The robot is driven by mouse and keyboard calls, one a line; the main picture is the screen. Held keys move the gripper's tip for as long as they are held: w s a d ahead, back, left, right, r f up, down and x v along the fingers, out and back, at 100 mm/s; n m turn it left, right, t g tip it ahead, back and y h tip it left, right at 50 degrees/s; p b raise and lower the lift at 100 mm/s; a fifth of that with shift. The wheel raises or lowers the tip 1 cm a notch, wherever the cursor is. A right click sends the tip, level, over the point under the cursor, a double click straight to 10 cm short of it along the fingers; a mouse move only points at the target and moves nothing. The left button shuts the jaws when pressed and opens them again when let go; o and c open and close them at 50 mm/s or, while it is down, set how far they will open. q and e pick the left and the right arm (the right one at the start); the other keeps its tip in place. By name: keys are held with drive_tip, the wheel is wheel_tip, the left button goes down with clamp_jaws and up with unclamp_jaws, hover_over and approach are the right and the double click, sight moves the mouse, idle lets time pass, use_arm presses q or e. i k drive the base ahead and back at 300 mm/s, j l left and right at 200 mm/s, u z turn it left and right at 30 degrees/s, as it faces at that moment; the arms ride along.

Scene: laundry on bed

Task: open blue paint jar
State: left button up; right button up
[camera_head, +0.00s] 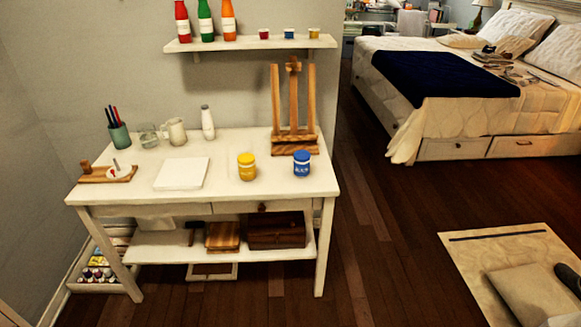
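The blue paint jar (302,164) stands upright near the right end of the white table (220,200). Neither of my grippers shows in the head view.
A wooden easel (294,110) stands just behind the blue jar. A white sheet (182,173), a pitcher (174,131), a white bottle (208,123) and a brush cup (118,134) are farther left. A wall shelf (250,43) hangs above.

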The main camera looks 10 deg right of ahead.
sight(300, 169)
drive_tip(key=i+l+u, duration=0.1)
drive_tip(key=u, duration=0.25)
drive_tip(key=l+u, duration=0.35)
drive_tip(key=i+l+u, duration=0.1)
drive_tip(key=u, duration=0.25)
drive_tip(key=l+u, duration=0.45)
drive_tip(key=l, duration=0.6)
drive_tip(key=l+u, duration=0.1)
drive_tip(key=l, duration=0.45)
drive_tip(key=k+l, duration=0.15)
drive_tip(key=l, duration=0.35)
drive_tip(key=u, duration=0.05)
